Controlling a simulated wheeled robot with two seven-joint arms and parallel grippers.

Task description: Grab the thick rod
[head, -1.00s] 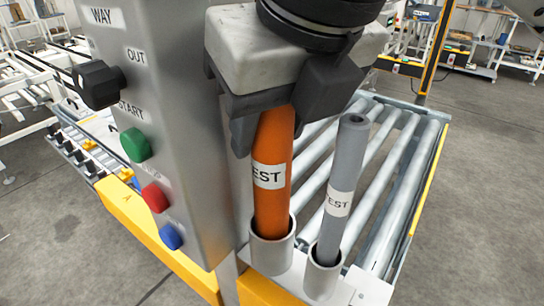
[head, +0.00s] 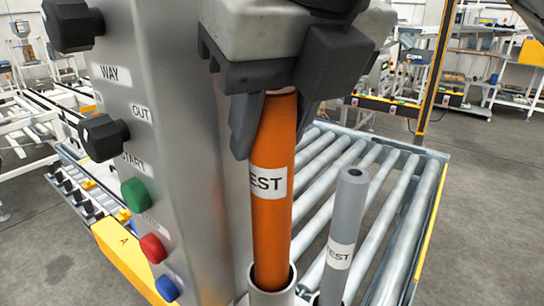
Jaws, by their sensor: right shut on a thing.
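The thick rod (head: 271,222) is orange with a white label reading "EST". It stands nearly upright, its lower end inside a grey tubular holder (head: 272,297). My right gripper (head: 268,118) comes from above and is shut on the rod's upper end, hiding its top. A thinner grey rod (head: 346,215) with a "TEST" label stands to the right in its own holder, apart from the gripper. My left gripper is not in view.
A grey control box (head: 165,150) with black knobs and green, red and blue buttons stands close on the left. A roller conveyor (head: 400,215) lies behind and right of the rods. Shelving stands in the far background.

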